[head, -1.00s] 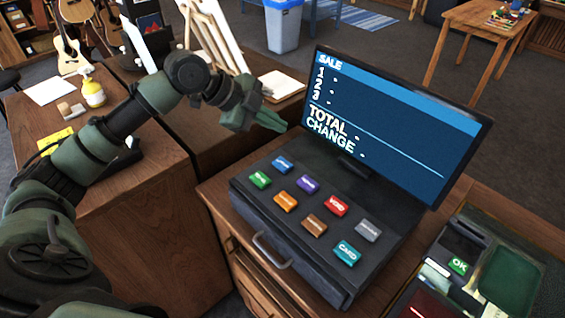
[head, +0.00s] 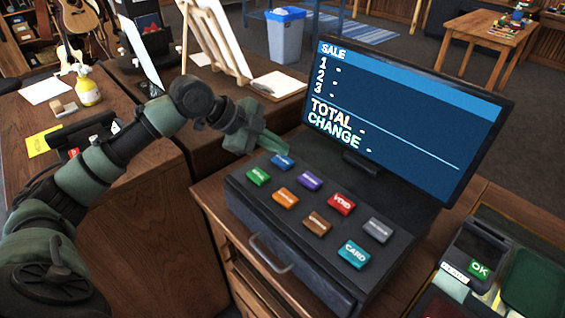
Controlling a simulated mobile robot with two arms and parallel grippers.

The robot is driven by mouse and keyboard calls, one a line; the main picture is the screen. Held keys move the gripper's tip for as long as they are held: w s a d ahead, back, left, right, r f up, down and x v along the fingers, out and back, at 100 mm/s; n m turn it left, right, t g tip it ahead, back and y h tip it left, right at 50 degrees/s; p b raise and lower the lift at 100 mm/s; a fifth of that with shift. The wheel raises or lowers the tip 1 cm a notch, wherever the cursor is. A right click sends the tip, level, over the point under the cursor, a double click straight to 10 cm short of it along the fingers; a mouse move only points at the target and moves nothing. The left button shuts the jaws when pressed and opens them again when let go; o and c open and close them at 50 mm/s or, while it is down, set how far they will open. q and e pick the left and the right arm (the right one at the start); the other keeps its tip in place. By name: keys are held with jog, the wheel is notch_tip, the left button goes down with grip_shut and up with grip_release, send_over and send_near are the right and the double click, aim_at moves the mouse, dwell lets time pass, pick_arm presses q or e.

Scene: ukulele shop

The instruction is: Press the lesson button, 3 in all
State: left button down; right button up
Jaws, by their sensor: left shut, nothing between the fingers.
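The register (head: 300,277) carries several coloured buttons on its sloped top. A blue button (head: 283,162), a green button (head: 258,177), a purple button (head: 309,180), an orange button (head: 285,198) and a brown button (head: 317,223) have labels too small to read, so I cannot tell which is the lesson button. The red button (head: 341,204) reads VOID and the teal button (head: 354,254) reads CARD. The screen (head: 400,120) shows SALE with blank lines 1 to 3. My left gripper (head: 284,149) is shut and empty, its tips just behind the blue button; contact is unclear. My right gripper is not in view.
The screen stands close to the right of my left gripper. A grey button (head: 377,230) is on the register's right. A card terminal (head: 474,255) with a green OK key stands at lower right. An easel (head: 215,45) and a yellow spray bottle (head: 88,88) are at the back left.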

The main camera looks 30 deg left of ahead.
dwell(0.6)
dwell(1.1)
pick_arm(q)
jog(key=shift+f, duration=0.1)
jog(key=shift+f, duration=0.3)
jog(key=shift+f, duration=0.55)
dwell(0.7)
jog(key=shift+r, duration=0.15)
jog(key=shift+r+p, duration=0.8)
jog(key=shift+r, duration=0.1)
